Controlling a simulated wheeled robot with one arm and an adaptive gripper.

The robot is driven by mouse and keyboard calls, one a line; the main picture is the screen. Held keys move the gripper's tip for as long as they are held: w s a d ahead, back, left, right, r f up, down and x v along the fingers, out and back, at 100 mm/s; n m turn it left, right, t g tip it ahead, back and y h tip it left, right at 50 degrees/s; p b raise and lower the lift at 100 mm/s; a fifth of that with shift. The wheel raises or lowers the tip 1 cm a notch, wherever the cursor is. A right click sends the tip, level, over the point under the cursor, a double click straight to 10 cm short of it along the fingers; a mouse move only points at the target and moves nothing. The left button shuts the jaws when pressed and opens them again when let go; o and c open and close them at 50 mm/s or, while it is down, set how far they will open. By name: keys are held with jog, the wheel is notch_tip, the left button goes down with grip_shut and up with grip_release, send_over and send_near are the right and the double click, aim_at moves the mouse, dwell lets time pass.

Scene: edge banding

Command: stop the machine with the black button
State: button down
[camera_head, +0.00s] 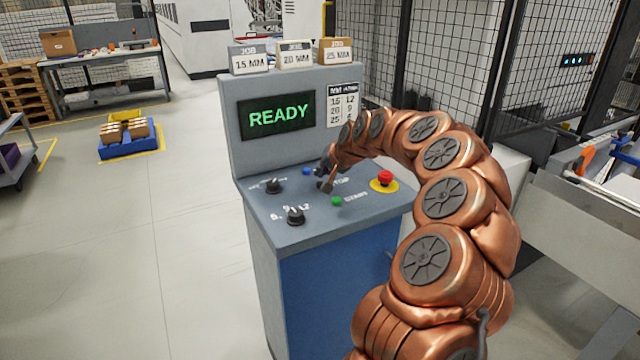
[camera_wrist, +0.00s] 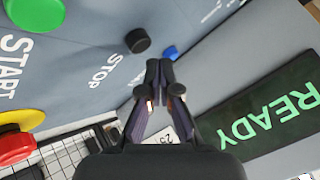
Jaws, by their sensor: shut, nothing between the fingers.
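In the wrist view a round black button (camera_wrist: 137,40) stands on the grey panel beside the STOP label (camera_wrist: 103,68). My gripper (camera_wrist: 160,66) is shut and empty, its tips apart from the button in the picture, a little below and right of it. I cannot tell how high the tips are above the panel. In the head view my gripper (camera_head: 325,172) is over the back of the console panel (camera_head: 258,208), and the black button is hard to separate from it there. The screen (camera_head: 278,114) reads READY in green.
A blue button (camera_head: 307,171), a green START button (camera_head: 336,201) and a red mushroom button (camera_head: 385,177) on a yellow disc are close by. Two black knobs, one behind (camera_head: 273,186) and one in front (camera_head: 295,215), stand at the left. Job cards (camera_head: 295,55) sit on top.

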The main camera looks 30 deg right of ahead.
aim_at(320, 185)
jog(key=shift+r+p, duration=0.35)
jog(key=shift+r, duration=2)
jog(key=shift+a+r, duration=0.1)
jog(key=shift+a, duration=0.25)
jog(key=s+a+n+g+y, duration=0.1)
jog(key=s+a+n, duration=0.1)
jog(key=s+a, duration=0.45)
jog(key=s+a+n+g+y, duration=0.1)
jog(key=s+a+n+g, duration=0.15)
jog(key=a, duration=0.75)
jog(key=s+a+n+g, duration=0.1)
jog(key=s+a+n, duration=0.1)
jog(key=s+a, duration=0.5)
jog(key=s+a+f+g, duration=0.1)
jog(key=s+f+g, duration=0.1)
jog(key=s, duration=0.8)
jog(key=s+a+f+n+g+h, duration=0.1)
jog(key=s+f, duration=0.3)
jog(key=s, duration=0.7)
jog(key=s+a+f+n+g+h, duration=0.1)
jog(key=s+a+f+g, duration=0.1)
jog(key=s, duration=0.8)
jog(key=shift+s+a+f+g, duration=0.15)
jog(key=shift+a+f+g, duration=0.05)
jog(key=shift+f+g, duration=0.55)
